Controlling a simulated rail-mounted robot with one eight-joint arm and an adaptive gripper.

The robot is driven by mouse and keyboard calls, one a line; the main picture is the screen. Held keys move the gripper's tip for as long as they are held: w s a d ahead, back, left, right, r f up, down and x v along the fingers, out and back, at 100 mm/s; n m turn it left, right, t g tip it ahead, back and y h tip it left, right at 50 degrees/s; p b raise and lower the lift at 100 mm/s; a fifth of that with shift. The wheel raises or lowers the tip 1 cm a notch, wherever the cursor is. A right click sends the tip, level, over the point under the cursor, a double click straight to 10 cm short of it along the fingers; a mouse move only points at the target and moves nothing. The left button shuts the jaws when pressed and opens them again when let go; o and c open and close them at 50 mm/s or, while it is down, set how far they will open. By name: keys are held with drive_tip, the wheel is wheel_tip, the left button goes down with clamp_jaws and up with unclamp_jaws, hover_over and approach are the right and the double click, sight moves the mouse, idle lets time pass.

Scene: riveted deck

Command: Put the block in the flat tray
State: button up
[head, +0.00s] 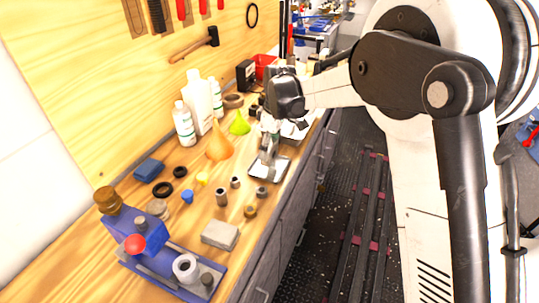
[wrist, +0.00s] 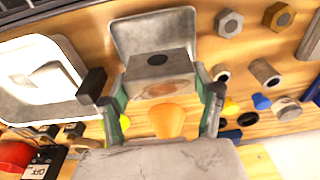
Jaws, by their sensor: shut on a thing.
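A grey block (wrist: 160,66) with a dark round spot on its upper face is held between the two fingers of my gripper (wrist: 155,90) in the wrist view. The flat tray (wrist: 125,35), a shallow metal one, shows just beyond the block. In the head view my gripper (head: 267,152) points down over the flat tray (head: 257,175), which lies near the bench's front edge. There the block is small and mostly hidden by the fingers. I cannot tell whether it touches the tray.
A second, deeper tray (wrist: 75,97) stands beside the flat one. Several nuts and bushings, a grey slab (head: 220,235) and a blue vise (head: 150,236) occupy the nearer bench.

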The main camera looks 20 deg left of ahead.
sight(273, 145)
drive_tip(key=shift+w+a+f, duration=0.15)
drive_tip(key=shift+w+f, duration=0.05)
drive_tip(key=shift+w, duration=0.05)
drive_tip(key=shift+f, duration=1.95)
drive_tip(key=shift+f, duration=0.1)
drive_tip(key=o, duration=1.6)
drive_tip(key=shift+c, duration=0.2)
drive_tip(key=r, duration=0.4)
drive_tip(key=d+r, duration=0.1)
drive_tip(key=r, duration=0.7)
drive_tip(key=shift+s+d+r, duration=0.1)
drive_tip(key=shift+s+d, duration=0.05)
drive_tip(key=shift+d, duration=0.1)
